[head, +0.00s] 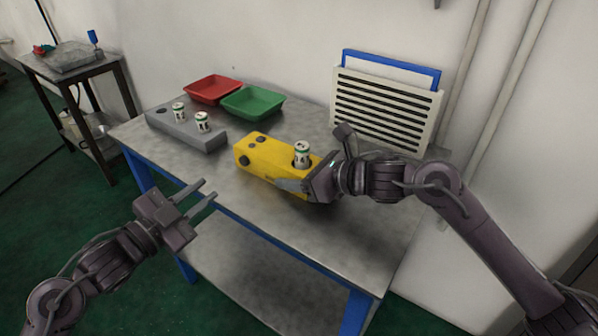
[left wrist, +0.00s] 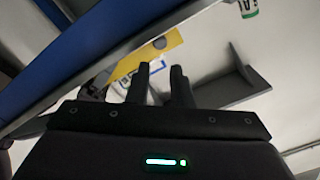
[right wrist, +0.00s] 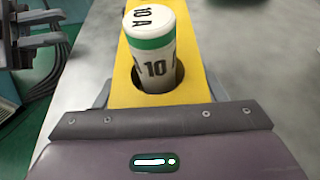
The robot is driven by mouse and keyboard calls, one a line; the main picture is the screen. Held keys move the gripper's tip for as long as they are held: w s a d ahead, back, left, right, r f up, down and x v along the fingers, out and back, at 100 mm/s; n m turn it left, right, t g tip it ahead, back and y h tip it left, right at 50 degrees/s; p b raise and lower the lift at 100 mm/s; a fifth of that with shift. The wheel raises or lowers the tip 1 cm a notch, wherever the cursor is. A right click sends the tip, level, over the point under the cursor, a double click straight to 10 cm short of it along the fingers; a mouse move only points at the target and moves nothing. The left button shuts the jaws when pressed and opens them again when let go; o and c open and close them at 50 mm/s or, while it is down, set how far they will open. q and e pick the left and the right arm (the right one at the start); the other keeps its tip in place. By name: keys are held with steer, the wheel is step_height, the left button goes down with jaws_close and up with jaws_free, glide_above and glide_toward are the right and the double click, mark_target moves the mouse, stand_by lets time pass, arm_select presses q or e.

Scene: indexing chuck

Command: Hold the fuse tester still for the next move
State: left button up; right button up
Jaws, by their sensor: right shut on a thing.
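The yellow fuse tester (head: 262,160) lies on the grey table, with dark knobs at its left end. A white fuse with a green band (head: 302,154) stands in the round hole at its right end; in the right wrist view this fuse (right wrist: 152,50) reads "10 A" and leans slightly. My right gripper (head: 316,162) is shut on the tester's right end, one finger on each long side; the yellow body (right wrist: 192,85) shows between the fingers in the right wrist view. My left gripper (head: 203,196) is open and empty, off the table's front edge.
A grey block (head: 190,135) at the table's left holds two more fuses (head: 202,121). A red bin (head: 213,89) and a green bin (head: 253,102) stand behind. A slatted cream rack (head: 385,112) stands at the back right. The table front is clear.

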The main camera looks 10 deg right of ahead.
arm_select(q)
jaws_close()
stand_by(1.4)
